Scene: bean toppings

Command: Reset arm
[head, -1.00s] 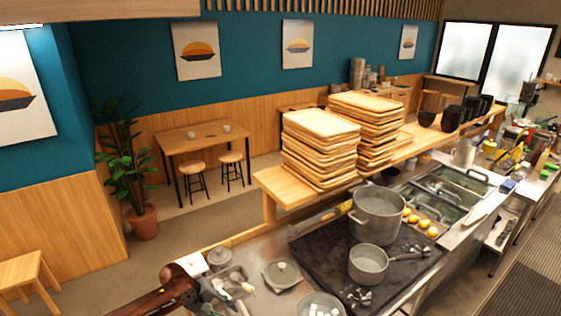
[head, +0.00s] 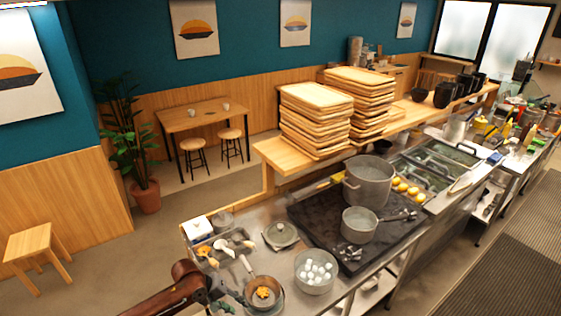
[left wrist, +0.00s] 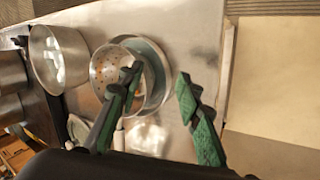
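My left gripper (head: 232,298) is at the near edge of the counter, to the left of a round perforated strainer (head: 262,282). In the left wrist view its green-padded fingers (left wrist: 158,80) are spread apart with nothing between them. The strainer (left wrist: 103,72) rests in a grey round bowl (left wrist: 157,72), and one finger overlaps it in that view. In the head view something orange-brown lies in the strainer, and its handle points toward the back left. My right gripper is in neither view.
A bowl of white pieces (head: 316,285) stands right of the strainer. Two pots (head: 370,187) stand on the dark stove.

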